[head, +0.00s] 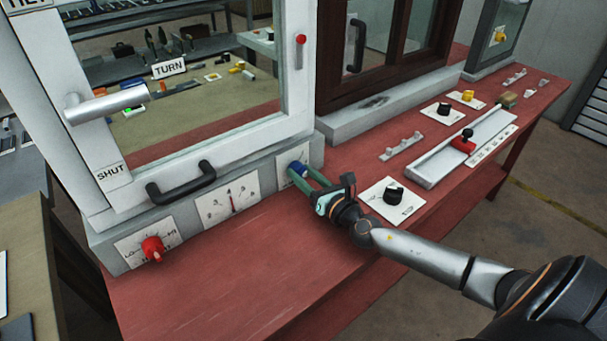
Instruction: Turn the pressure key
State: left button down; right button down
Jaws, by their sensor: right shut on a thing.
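The pressure key appears to be the blue knob (299,168) on a small white plate at the right end of the grey base under the white-framed window. My right gripper (307,178) reaches it from the front right, its green fingers shut on the blue knob. The fingers hide part of the knob and its plate. A gauge (230,200) with a dark needle pointing roughly upward sits just left of it on the same base. My left gripper is not in view.
A red knob (152,248) sits at the base's left end. A black handle (182,184) sticks out above the gauge. A black knob on a white plate (409,207) lies right of my gripper, with a slider track (435,172) behind. The red bench front (225,285) is clear.

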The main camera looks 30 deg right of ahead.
jog(key=shift+m, duration=0.3)
jog(key=m+b, duration=0.1)
jog(key=m, duration=0.2)
jog(key=shift+d, duration=0.1)
jog(key=m, duration=0.4)
jog(key=m+p, duration=0.1)
jog(key=m, duration=0.3)
jog(key=shift+d, duration=0.1)
jog(key=m+p, duration=0.2)
jog(key=m, duration=0.3)
jog(key=shift+f+m+y, duration=0.1)
jog(key=shift+m+y, duration=0.2)
jog(key=shift+m, duration=0.1)
jog(key=shift+p, duration=0.3)
jog(key=shift+c, duration=1.8)
grip_release()
